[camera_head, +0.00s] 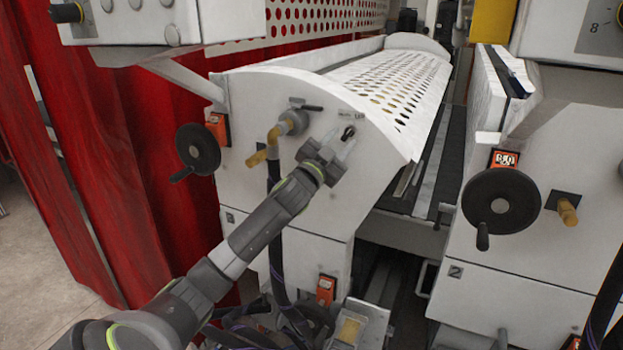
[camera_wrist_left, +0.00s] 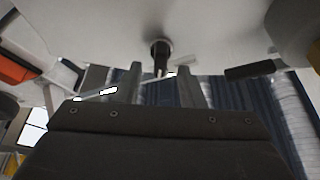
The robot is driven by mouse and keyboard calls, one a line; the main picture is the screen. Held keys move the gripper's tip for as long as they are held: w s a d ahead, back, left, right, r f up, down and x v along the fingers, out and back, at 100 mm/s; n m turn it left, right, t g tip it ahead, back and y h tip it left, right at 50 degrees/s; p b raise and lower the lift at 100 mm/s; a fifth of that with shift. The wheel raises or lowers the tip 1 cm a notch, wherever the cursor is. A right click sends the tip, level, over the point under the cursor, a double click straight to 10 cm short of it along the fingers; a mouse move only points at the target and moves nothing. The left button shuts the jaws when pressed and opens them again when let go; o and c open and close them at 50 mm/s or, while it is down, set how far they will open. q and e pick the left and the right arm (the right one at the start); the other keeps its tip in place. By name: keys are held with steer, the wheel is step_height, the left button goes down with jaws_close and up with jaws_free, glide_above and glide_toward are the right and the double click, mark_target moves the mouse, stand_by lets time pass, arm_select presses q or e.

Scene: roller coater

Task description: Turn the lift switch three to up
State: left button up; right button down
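The lift switch (camera_head: 348,133) is a small black knob on the white curved end panel of the roller machine, below a small label. My left gripper (camera_head: 336,150) is right at this panel, just below and to the left of the switch. In the left wrist view the switch (camera_wrist_left: 160,52) sticks out of the panel, with a light-coloured tip. The left gripper's two fingers (camera_wrist_left: 160,85) stand apart on either side of it, with gaps showing, so the gripper is open. I cannot tell whether a finger touches the switch. The right gripper is not in view.
A valve with a yellow handle (camera_head: 274,135) and a dark hose sits left of the gripper. A black handwheel (camera_head: 198,149) is further left. Another machine with a handwheel (camera_head: 500,205) stands right. A red curtain (camera_head: 120,150) hangs at the left.

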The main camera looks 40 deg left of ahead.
arm_select(q)
steer(key=b+v, duration=0.8)
steer(key=v, duration=0.7)
steer(key=shift+s+f, duration=0.1)
